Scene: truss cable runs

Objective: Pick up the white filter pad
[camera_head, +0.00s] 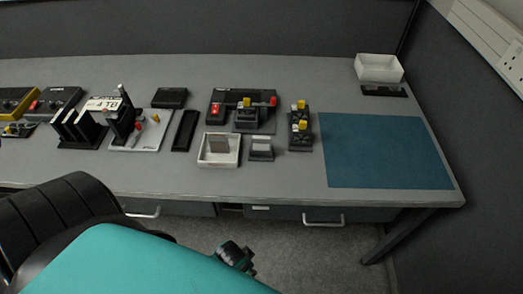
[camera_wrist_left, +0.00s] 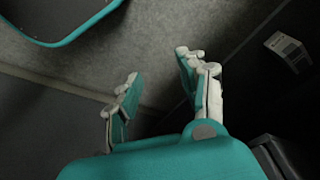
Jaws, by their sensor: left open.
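A pale, whitish square pad (camera_head: 261,142), which may be the white filter pad, sits on a small dark block on the desk in the head view. My right gripper is not seen.
The grey desk (camera_head: 300,70) carries black fixtures with red and yellow parts (camera_head: 242,105) behind the tray. A blue mat (camera_head: 385,150) lies clear at right, with a white bin (camera_head: 378,68) behind it. Drawers are under the front edge. A dark wall stands at right.

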